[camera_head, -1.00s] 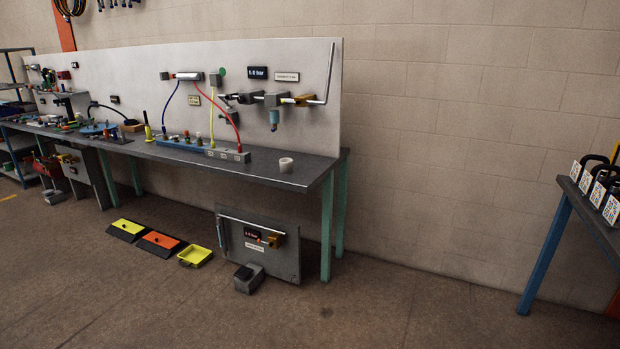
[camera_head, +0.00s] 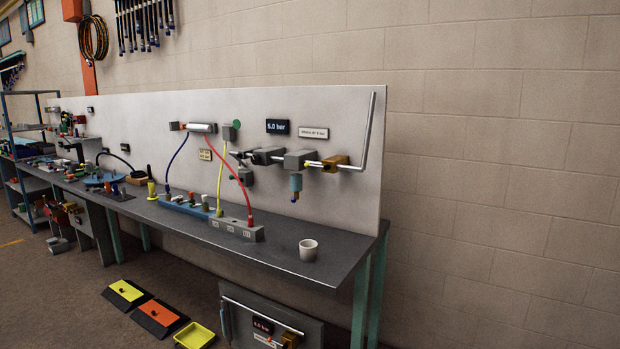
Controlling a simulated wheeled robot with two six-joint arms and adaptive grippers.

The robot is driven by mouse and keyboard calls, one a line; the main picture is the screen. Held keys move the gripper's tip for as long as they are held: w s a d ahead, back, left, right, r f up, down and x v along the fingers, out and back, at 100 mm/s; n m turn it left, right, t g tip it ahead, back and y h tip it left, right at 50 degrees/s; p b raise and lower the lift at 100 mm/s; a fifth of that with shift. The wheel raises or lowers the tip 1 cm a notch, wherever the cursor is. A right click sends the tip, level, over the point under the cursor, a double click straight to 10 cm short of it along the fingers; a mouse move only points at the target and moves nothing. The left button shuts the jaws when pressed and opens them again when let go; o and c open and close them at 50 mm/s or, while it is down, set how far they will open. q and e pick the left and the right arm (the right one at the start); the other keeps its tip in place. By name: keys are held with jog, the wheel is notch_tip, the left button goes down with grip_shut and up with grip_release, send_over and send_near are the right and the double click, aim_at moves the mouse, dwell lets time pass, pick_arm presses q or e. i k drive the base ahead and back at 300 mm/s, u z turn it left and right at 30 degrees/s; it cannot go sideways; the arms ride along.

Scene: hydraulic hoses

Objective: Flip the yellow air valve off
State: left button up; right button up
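A yellow-gold valve block (camera_head: 337,161) sits on a horizontal metal pipe on the white back panel, at the right end of the bench. The pipe bends upward to the right of it. A second, smaller yellow-gold fitting (camera_head: 290,340) shows on a low panel under the bench, partly cut off by the frame's lower edge. The handle position of either is too small to tell. Neither of my grippers is in view.
The grey bench (camera_head: 290,260) carries a white cup (camera_head: 308,250), a grey block with a red hose (camera_head: 237,229) and several small fittings. Yellow and orange pedals (camera_head: 158,313) and a yellow tray (camera_head: 195,336) lie on the floor. Brick wall is bare at right.

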aim_at(327, 168)
jog(key=u, duration=0.1)
jog(key=i, duration=1.5)
jog(key=z, duration=0.85)
jog(key=i, duration=0.65)
jog(key=z, duration=0.3)
